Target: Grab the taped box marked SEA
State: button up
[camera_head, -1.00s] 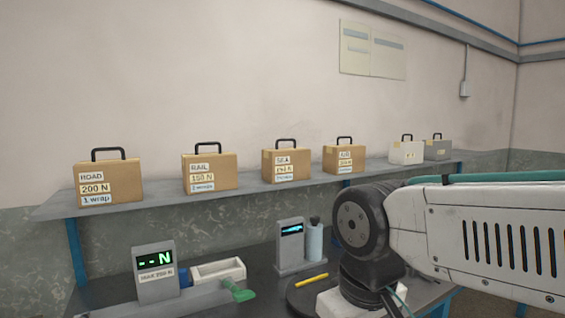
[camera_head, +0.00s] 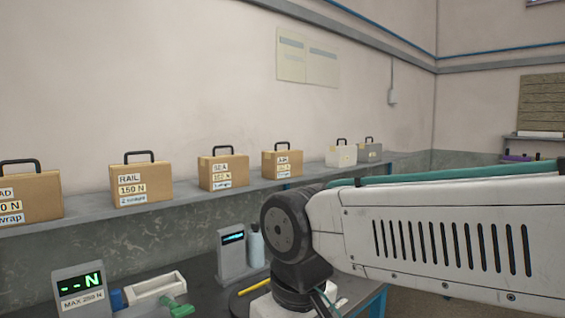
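The box marked SEA (camera_head: 237,173) is a brown carton with a black top handle and white labels on its front. It stands upright on the long grey shelf (camera_head: 81,220), between the RAIL box (camera_head: 160,186) and a smaller-looking brown box (camera_head: 282,164) with a blurred label. Its lettering is small and blurred now, and I cannot make out any tape. My white arm runs out past the right edge of the head view. My gripper is out of view, so I see nothing of its fingers or what it holds.
A partly cut-off brown box (camera_head: 40,197) stands at the far left. A white case (camera_head: 340,155) and a grey case (camera_head: 370,152) stand farther right. Below, the dark bench holds a "MAX 250 N" display (camera_head: 79,288), a white tray (camera_head: 154,289) and a second display (camera_head: 232,255).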

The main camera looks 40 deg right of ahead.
aim_at(217, 172)
jog(key=z, duration=0.4)
jog(key=k, duration=0.55)
jog(key=z, duration=1.15)
jog(key=i, duration=1.4)
jog(key=u, duration=0.65)
